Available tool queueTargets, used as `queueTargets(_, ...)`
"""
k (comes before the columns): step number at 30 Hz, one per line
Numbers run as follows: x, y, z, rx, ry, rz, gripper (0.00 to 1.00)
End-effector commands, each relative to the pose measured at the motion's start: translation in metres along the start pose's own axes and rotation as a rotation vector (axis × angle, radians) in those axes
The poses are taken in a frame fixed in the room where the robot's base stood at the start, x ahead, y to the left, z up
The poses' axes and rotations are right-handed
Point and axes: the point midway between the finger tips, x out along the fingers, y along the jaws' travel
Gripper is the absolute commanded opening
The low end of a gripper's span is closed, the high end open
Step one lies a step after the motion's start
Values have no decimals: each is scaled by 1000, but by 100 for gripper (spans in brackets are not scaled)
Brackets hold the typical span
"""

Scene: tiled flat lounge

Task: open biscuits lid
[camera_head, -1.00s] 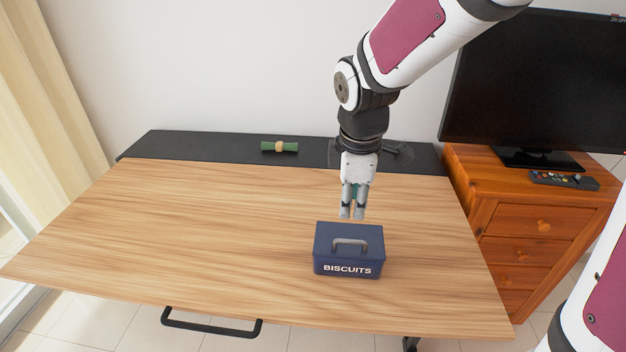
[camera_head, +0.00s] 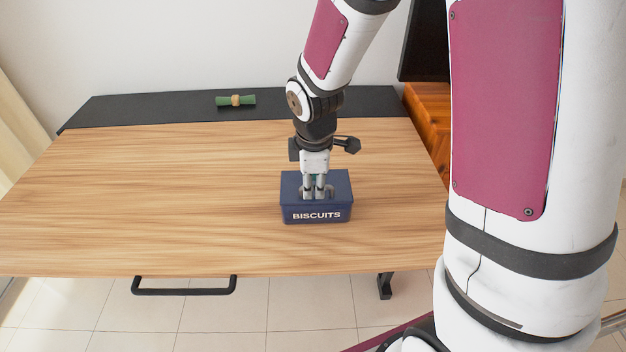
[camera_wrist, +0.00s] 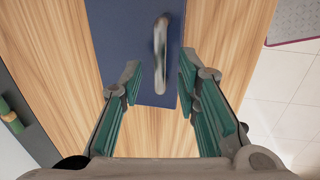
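The dark blue biscuits tin (camera_head: 317,214) stands upright on the wooden table, with its lid (camera_head: 340,180) on and "BISCUITS" on its front. In the head view my gripper (camera_head: 319,196) is over the lid, and its fingers partly hide the handle. In the wrist view the lid (camera_wrist: 155,94) lies below, with the curved metallic handle (camera_wrist: 160,55) on it. There my gripper (camera_wrist: 159,82) is open and empty, its fingers apart on either side of the handle's line. The handle looks to be ahead of the fingertips. I cannot tell whether the fingers touch the lid.
The wooden table (camera_head: 150,200) is clear to the left of the tin. A green roll with a tan band (camera_head: 235,100) lies on the black strip (camera_head: 140,109) at the back. A wooden cabinet (camera_head: 428,125) stands at the right, partly hidden by my arm.

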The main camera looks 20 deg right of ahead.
Motion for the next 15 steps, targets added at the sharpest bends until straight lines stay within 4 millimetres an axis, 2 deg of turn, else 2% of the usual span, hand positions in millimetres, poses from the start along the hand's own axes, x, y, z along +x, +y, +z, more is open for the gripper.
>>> queueTargets(5, 0, 0, 0, 0, 0, 0, 30)
queueTargets(9, 0, 0, 0, 0, 0, 0, 0)
queueTargets(15, 0, 0, 0, 1, 0, 0, 0)
